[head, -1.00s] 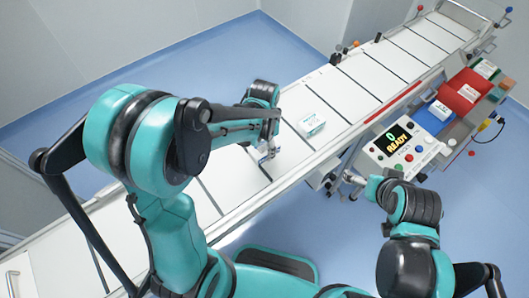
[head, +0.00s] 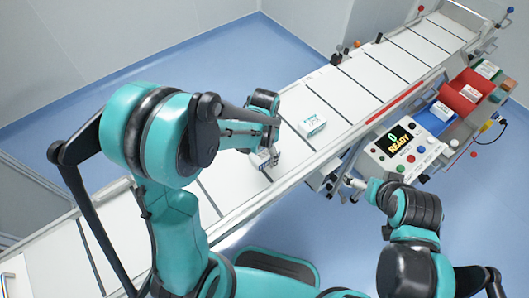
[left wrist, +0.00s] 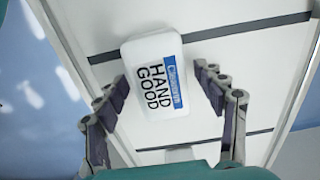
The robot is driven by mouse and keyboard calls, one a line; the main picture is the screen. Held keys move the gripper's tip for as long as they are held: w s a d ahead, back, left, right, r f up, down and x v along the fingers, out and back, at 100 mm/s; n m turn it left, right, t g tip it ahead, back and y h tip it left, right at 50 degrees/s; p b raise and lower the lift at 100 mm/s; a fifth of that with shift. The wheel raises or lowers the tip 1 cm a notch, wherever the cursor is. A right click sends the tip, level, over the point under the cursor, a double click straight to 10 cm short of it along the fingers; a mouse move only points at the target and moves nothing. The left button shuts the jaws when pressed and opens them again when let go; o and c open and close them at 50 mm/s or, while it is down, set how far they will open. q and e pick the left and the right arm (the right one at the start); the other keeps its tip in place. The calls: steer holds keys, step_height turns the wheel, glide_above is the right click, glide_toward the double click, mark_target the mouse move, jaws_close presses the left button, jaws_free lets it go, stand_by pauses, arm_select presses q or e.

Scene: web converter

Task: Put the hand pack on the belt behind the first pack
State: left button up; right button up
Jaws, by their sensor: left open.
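The hand pack (left wrist: 155,75) is a white pack with a blue stripe and the words HAND GOOD. It appears to lie on the belt (left wrist: 245,80). In the head view the hand pack (head: 259,159) is partly hidden by my left gripper (head: 270,152). My left gripper (left wrist: 163,82) is open, with one finger on each side of the pack. The left finger is very close to it; the right shows a small gap. The first pack (head: 311,126), white and teal, lies on the belt farther up to the right. My right gripper (head: 350,182) is beside the control panel; its jaws are too small to judge.
The control panel (head: 398,150) shows READY with a 0. Red and blue bins (head: 462,103) with packs stand at the right. Dark cross lines divide the belt. Small posts (head: 336,58) stand along its far edge. The belt beyond the first pack is clear.

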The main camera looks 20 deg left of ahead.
mark_target(265, 152)
arm_select(q)
steer(key=shift+r, duration=0.35)
step_height(265, 152, up, 11)
steer(key=p, duration=0.4)
steer(key=s+a+r+n+t, duration=0.4)
steer(key=s+r+n+t, duration=0.3)
steer(key=s, duration=0.3)
steer(key=shift+s+a+r+n, duration=0.15)
steer(key=shift+a+r+n, duration=0.05)
steer(key=shift+a+n, duration=0.15)
step_height(265, 152, down, 6)
steer(key=b, duration=0.6)
steer(key=shift+f, duration=0.1)
stand_by(0.6)
